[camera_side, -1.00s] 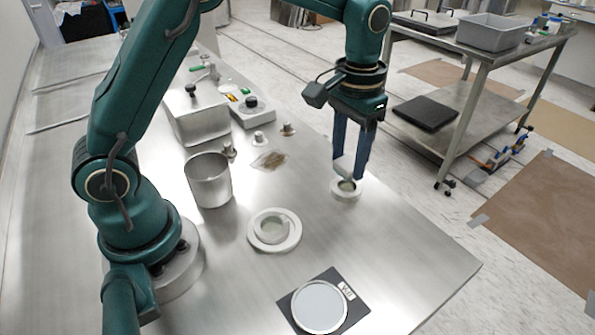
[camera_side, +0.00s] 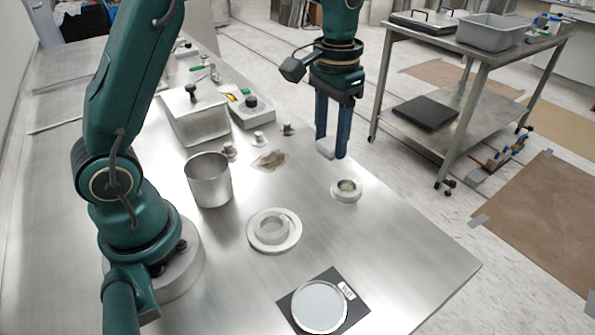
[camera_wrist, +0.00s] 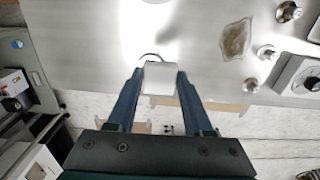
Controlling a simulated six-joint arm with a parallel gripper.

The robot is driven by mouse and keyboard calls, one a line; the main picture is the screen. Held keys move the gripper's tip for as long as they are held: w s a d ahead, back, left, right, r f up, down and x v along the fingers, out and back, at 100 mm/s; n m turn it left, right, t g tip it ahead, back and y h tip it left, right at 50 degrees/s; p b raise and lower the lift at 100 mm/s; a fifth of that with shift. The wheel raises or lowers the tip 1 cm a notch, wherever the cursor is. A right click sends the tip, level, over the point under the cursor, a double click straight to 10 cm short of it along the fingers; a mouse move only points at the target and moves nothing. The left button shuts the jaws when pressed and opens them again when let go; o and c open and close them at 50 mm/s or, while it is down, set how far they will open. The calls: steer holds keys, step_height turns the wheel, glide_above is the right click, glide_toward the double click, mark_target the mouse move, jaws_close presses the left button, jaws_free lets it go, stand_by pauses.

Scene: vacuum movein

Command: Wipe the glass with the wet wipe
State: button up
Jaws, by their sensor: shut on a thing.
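My gripper (camera_side: 333,155) is shut on a white folded pad, the wet wipe (camera_side: 325,148), and holds it above the far right part of the steel table. In the wrist view the wipe (camera_wrist: 159,80) sits between both fingertips. A small white ring holder (camera_side: 346,195) with a pale greenish, glassy centre stands on the table just below and right of the gripper, apart from it. A larger white ring dish (camera_side: 273,244) with a raised round centre stands nearer. A round pale disc (camera_side: 320,307) with a grey rim lies on a black mat at the front. I cannot tell which one is the glass.
A metal beaker (camera_side: 209,180), a lidded steel box (camera_side: 196,117) and a control unit (camera_side: 252,112) stand to the left. A brown flat packet (camera_side: 270,160) and small metal knobs lie between. The front right tabletop is clear; the table edge is close.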

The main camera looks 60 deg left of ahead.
glide_above(259, 231)
steer(key=shift+f, duration=4.1)
steer(key=shift+w+f, duration=0.1)
steer(key=shift+w, duration=0.2)
jaws_close()
steer(key=shift+w, duration=1.65)
steer(key=shift+s, duration=1.95)
step_height(259, 231, up, 8)
